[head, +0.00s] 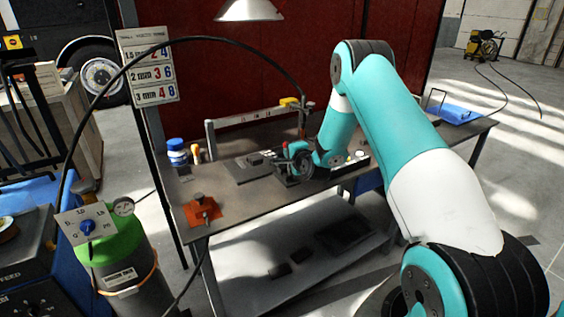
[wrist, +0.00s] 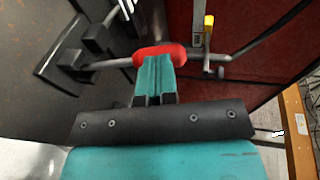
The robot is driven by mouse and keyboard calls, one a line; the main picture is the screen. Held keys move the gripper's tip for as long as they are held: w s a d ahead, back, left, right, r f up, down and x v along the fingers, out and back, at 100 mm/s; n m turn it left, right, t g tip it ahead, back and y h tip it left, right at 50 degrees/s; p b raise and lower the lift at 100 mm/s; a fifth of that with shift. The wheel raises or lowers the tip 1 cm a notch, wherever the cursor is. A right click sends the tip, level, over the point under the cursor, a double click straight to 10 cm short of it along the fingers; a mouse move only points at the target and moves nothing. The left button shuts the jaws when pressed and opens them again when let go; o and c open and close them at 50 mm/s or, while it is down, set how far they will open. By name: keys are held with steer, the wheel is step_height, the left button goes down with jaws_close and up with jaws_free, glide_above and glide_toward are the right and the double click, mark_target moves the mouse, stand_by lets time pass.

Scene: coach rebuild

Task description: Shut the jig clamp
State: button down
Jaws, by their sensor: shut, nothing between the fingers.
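The jig clamp has a red handle grip (wrist: 160,52) on a metal lever, which reaches left to dark blocks (wrist: 100,40) on a flat plate in the wrist view. My gripper (wrist: 157,62) is shut and empty. Its teal fingertips overlap the near edge of the red grip; I cannot tell whether they touch it. In the head view the red grip (head: 286,149) shows as a small spot beside my gripper (head: 287,158), over the workbench. My wrist hides part of the clamp there, and I cannot tell how far it is open.
The workbench (head: 230,205) also carries a grey plate with blocks (head: 250,166), an orange plate with a knob (head: 202,210) and a blue-lidded jar (head: 177,152). A rail with a yellow end (head: 290,102) stands behind. A green-topped cylinder (head: 112,240) stands at front left.

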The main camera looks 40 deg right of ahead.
steer(key=shift+w+d+g, duration=0.15)
steer(key=shift+w+g, duration=0.35)
steer(key=shift+w, duration=0.5)
steer(key=shift+w+r, duration=0.1)
steer(key=shift+r, duration=0.1)
steer(key=b+v, duration=0.2)
steer(key=v, duration=1.2)
steer(key=shift+r, duration=0.4)
